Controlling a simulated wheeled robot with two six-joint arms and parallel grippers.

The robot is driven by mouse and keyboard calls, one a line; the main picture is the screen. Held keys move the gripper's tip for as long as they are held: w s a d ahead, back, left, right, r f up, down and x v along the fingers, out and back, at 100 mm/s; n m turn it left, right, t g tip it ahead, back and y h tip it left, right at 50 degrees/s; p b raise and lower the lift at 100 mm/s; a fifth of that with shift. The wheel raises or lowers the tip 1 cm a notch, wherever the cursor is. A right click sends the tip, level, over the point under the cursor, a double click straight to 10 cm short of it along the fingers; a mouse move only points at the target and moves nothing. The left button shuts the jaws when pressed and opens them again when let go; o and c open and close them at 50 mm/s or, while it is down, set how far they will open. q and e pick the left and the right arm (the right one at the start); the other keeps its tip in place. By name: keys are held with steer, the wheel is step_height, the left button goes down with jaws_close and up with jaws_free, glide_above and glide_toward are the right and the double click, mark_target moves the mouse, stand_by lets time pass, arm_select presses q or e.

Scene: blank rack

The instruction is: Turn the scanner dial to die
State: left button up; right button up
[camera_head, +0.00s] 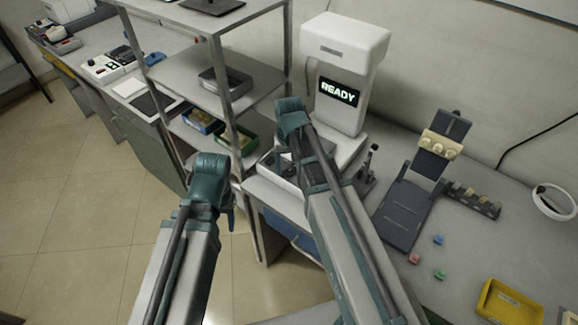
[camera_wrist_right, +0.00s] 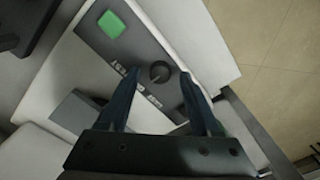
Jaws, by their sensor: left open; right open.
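The scanner (camera_head: 345,60) is a tall white machine with a screen (camera_head: 339,92) reading "READY". In the right wrist view its dark control panel (camera_wrist_right: 125,55) shows a round dark dial (camera_wrist_right: 159,71) with white lettering beside it, too small and tilted to read. A green button (camera_wrist_right: 111,24) is on the same panel. My right gripper (camera_wrist_right: 158,92) is open, its fingers to either side below the dial, apart from it as far as I can tell. In the head view my right gripper (camera_head: 291,112) hides the panel. My left gripper (camera_head: 222,200) is open and empty, left of the shelf post.
A metal shelf rack (camera_head: 205,75) with bins stands left of the scanner. The floor at left is clear.

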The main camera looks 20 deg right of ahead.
mark_target(289, 171)
step_height(289, 171, up, 13)
steer(key=p, duration=1.2)
steer(key=s+a+f+n+h+b, duration=0.1)
steer(key=s+a+n, duration=0.4)
steer(key=s+a, duration=0.5)
steer(key=s+f+b, duration=0.1)
steer(key=s, duration=0.3)
steer(key=shift+s+a+f, duration=0.15)
steer(key=shift+s+a, duration=0.05)
steer(key=shift+s, duration=0.05)
steer(key=shift+c, duration=0.2)
